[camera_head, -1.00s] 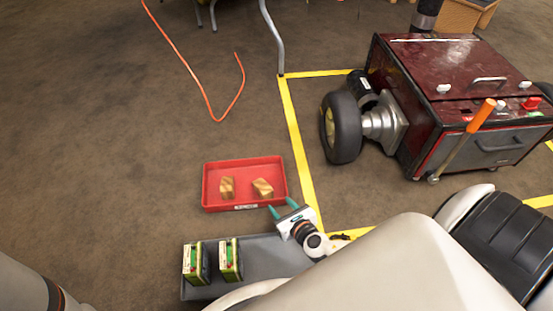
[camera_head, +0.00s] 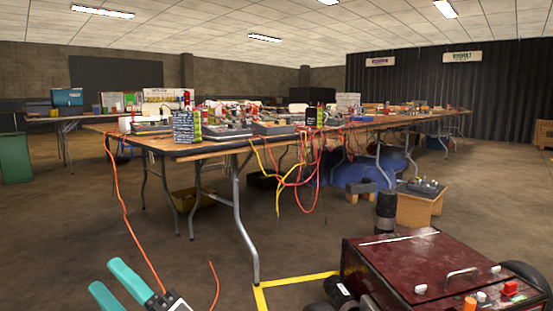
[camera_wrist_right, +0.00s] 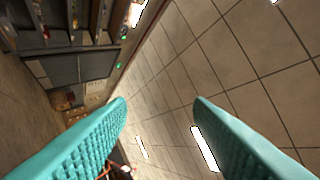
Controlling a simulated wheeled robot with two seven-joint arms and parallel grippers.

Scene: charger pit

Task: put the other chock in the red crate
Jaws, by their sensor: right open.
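My right gripper (camera_head: 106,276), with teal fingers, is raised at the lower left of the head view. It is open. In the right wrist view its two ribbed fingers (camera_wrist_right: 160,100) stand wide apart with nothing between them, pointing up toward the ceiling. The red crate and the wooden chocks are in neither view now. My left gripper is not in view.
A dark red wheeled machine (camera_head: 425,265) stands at the lower right beside yellow floor tape (camera_head: 290,281). A long cluttered table (camera_head: 205,149) with hanging cables stands ahead. An orange cable (camera_head: 127,222) hangs from it to the floor. Open floor lies at left.

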